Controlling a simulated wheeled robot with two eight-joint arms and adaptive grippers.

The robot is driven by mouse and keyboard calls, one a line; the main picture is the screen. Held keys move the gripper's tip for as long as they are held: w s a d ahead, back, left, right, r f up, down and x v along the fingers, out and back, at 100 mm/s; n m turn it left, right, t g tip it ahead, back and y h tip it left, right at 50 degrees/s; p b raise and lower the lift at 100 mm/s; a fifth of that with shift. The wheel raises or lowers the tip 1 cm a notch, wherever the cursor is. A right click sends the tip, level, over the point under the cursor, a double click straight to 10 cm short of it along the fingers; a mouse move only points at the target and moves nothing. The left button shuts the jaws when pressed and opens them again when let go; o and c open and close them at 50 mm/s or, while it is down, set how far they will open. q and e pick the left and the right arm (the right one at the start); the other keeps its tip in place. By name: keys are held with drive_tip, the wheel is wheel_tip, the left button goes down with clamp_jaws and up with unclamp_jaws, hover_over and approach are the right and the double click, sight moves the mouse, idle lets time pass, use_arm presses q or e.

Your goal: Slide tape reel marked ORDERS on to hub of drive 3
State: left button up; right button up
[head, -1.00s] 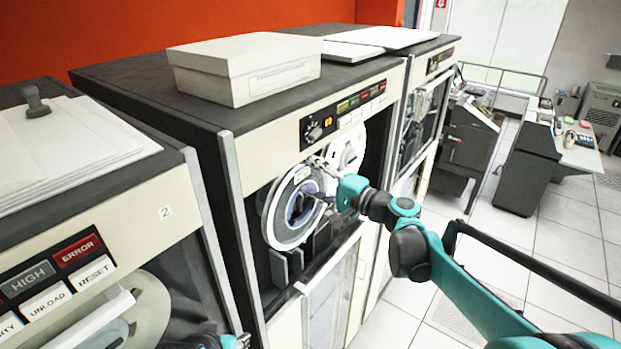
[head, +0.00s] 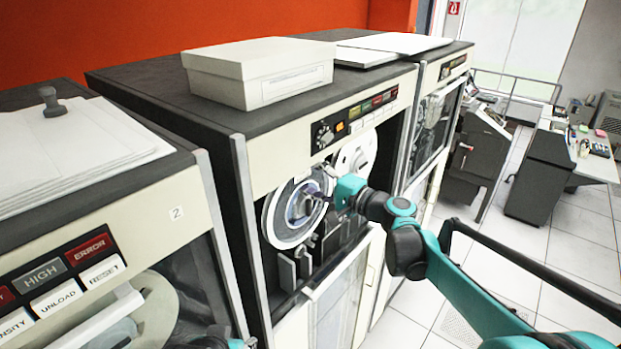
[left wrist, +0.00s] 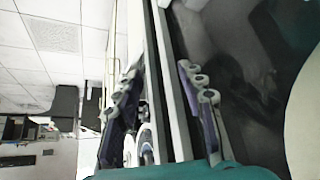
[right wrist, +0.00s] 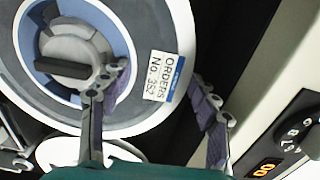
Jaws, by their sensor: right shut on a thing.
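The tape reel marked ORDERS (right wrist: 150,35), a grey disc with a white and blue label, shows large in the right wrist view. In the head view the reel (head: 271,222) is at the left position inside the open middle drive (head: 250,160). The drive's grey hub (right wrist: 72,48), with a dark bar, shows in the reel's blue-ringed centre; how deep the reel sits cannot be told. My right gripper (right wrist: 160,110) is shut on the reel, one finger by the centre, the other beyond the rim. My left gripper (left wrist: 165,110) is open, its fingers either side of a pale panel edge.
A second, white reel (head: 357,152) sits to the right inside the drive. A beige box (head: 260,75) lies on top. Drive 2 (head: 150,215), with papers and buttons, stands at the left. The drive's side frames are close to the reel; open floor lies right.

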drive_tip(key=shift+w+a, duration=0.15)
drive_tip(key=shift+a, duration=0.15)
drive_tip(key=o, duration=1.9)
drive_tip(key=shift+c, duration=1.4)
drive_tip(key=shift+s+d, duration=0.2)
drive_tip(key=shift+d, duration=0.25)
drive_tip(key=v, duration=0.9)
drive_tip(key=shift+a, duration=0.1)
drive_tip(key=shift+s, duration=0.1)
